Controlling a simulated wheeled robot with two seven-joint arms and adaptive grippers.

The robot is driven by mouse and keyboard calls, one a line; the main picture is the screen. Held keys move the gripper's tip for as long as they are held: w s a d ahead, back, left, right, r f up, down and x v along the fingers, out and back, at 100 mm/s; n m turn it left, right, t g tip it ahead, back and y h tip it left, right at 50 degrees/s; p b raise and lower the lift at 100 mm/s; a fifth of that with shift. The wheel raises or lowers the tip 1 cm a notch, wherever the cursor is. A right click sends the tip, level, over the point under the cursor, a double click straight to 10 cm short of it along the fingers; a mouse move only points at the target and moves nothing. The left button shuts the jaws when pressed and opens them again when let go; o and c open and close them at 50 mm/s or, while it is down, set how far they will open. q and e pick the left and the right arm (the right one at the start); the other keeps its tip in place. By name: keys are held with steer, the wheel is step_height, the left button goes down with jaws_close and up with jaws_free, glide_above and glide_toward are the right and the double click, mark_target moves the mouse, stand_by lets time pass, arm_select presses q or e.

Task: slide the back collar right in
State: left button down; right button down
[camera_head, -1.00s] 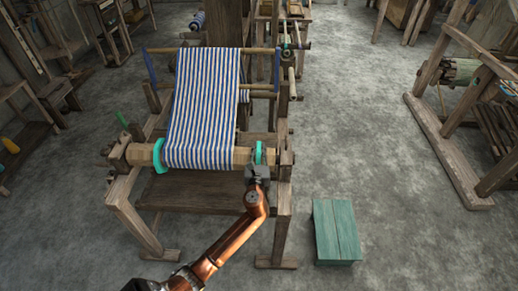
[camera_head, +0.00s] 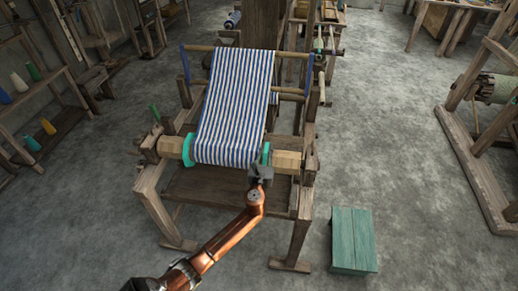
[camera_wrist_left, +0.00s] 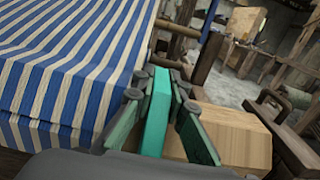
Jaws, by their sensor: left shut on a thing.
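The right-hand collar (camera_head: 266,153), a green ring, sits around the wooden beam (camera_head: 287,162) close beside the right edge of the striped cloth (camera_head: 232,108). My left gripper (camera_head: 261,174) is shut on this collar from the front. In the left wrist view, the collar (camera_wrist_left: 156,115) stands between the two fingers, with the cloth (camera_wrist_left: 70,70) left and bare beam (camera_wrist_left: 235,138) right. The near finger hides whether collar and cloth touch. Another green collar (camera_head: 188,150) is at the cloth's left edge. My right gripper is not in view.
The loom's wooden frame (camera_head: 303,222) stands around the beam, with its right post close to the beam end. A green stool (camera_head: 353,240) is on the floor at right. Shelves with cones (camera_head: 20,82) stand at left. Open floor lies right of the loom.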

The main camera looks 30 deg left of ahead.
arm_select(q)
steer(key=shift+a, duration=0.25)
steer(key=c, duration=2)
jaws_free()
steer(key=shift+s+a, duration=0.1)
steer(key=shift+s, duration=0.05)
steer(key=shift+o, duration=0.3)
steer(key=v, duration=1.2)
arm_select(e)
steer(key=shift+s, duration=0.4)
